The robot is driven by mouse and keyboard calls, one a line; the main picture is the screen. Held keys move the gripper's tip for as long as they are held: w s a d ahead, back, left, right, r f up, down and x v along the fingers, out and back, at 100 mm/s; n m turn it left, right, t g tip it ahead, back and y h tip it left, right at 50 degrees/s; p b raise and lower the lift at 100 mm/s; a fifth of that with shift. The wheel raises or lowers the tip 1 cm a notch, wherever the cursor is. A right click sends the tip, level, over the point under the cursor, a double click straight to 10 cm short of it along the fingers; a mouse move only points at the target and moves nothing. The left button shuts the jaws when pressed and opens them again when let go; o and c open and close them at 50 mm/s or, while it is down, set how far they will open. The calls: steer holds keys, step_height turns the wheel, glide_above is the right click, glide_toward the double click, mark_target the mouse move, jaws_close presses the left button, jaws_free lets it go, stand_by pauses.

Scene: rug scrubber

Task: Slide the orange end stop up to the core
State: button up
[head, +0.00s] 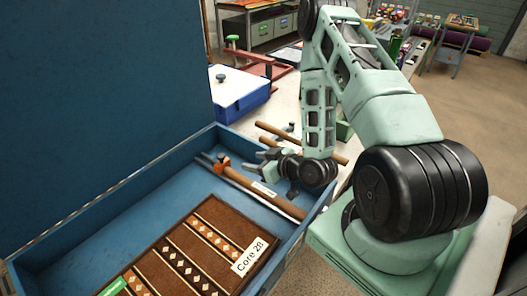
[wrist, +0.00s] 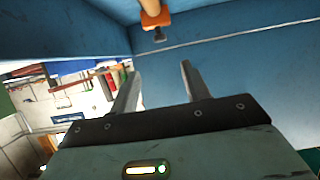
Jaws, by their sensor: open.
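The orange end stop (head: 222,162) sits at the upper left end of a brown core (head: 285,204) with a small white label, inside the blue box. In the head view I cannot tell whether a gap separates stop and core. In the wrist view the orange end stop (wrist: 156,18) is at the top edge, around or against a tan rod, with a dark knob (wrist: 159,36) below it. My gripper (head: 262,166) is open and empty, just right of the stop. Its two fingers (wrist: 158,68) are apart in the wrist view, with the stop beyond their tips.
A patterned brown rug (head: 185,250) labelled Core 28 lies on the floor of the blue box (head: 110,212). The box's wall runs close behind the core. Brown rods (head: 285,133) lie on the pale bench outside, near a blue-and-white case (head: 240,95).

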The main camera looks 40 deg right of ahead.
steer(key=shift+p+v, duration=1.1)
steer(key=shift+v, duration=0.3)
